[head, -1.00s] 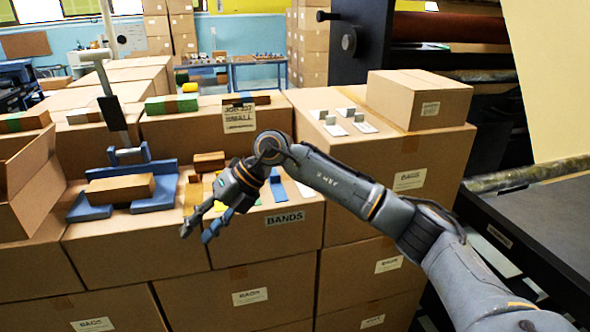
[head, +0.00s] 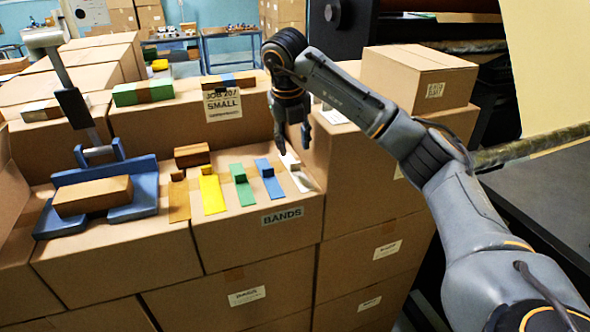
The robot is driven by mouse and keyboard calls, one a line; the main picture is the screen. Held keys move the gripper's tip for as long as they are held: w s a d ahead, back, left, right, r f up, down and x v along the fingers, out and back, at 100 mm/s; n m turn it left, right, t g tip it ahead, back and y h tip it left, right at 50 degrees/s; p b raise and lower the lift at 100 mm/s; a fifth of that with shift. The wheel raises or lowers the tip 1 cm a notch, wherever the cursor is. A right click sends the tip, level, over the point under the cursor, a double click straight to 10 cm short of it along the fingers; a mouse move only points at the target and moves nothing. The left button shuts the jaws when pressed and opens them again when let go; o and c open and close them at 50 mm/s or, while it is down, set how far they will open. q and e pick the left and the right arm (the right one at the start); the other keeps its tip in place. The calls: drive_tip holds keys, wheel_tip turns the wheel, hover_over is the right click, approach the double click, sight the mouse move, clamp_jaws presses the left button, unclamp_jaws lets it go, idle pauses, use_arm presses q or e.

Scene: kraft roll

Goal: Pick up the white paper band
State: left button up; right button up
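The white paper band (head: 303,182) lies at the right end of a row of bands on a cardboard box labelled BANDS, with a small pale block at its far end. My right gripper (head: 293,146) points down just above the far end of the white band. Its fingers are apart, with nothing seen between them. I cannot tell whether a fingertip touches the band's block. My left gripper is not in view.
Blue (head: 272,186), green (head: 244,192), yellow (head: 211,194) and kraft (head: 179,203) bands lie left of the white one. A taller box stack (head: 350,160) rises close on the right. A blue fixture (head: 140,200) holds a brown block (head: 92,196) at left.

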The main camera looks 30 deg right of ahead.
sight(296, 169)
drive_tip(key=shift+w+d+f, duration=0.1)
drive_tip(key=shift+w+f, duration=0.05)
drive_tip(key=shift+f, duration=0.25)
drive_tip(key=shift+p+x, duration=1)
drive_tip(key=shift+p, duration=0.15)
drive_tip(key=x, duration=0.2)
drive_tip(key=shift+f+p, duration=0.35)
drive_tip(key=shift+p, duration=0.05)
drive_tip(key=shift+d+f, duration=0.15)
drive_tip(key=shift+f, duration=0.2)
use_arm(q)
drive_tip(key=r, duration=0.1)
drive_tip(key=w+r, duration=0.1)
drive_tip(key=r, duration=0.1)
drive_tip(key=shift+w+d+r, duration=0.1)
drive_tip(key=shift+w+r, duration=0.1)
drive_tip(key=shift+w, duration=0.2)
use_arm(e)
drive_tip(key=c, duration=0.5)
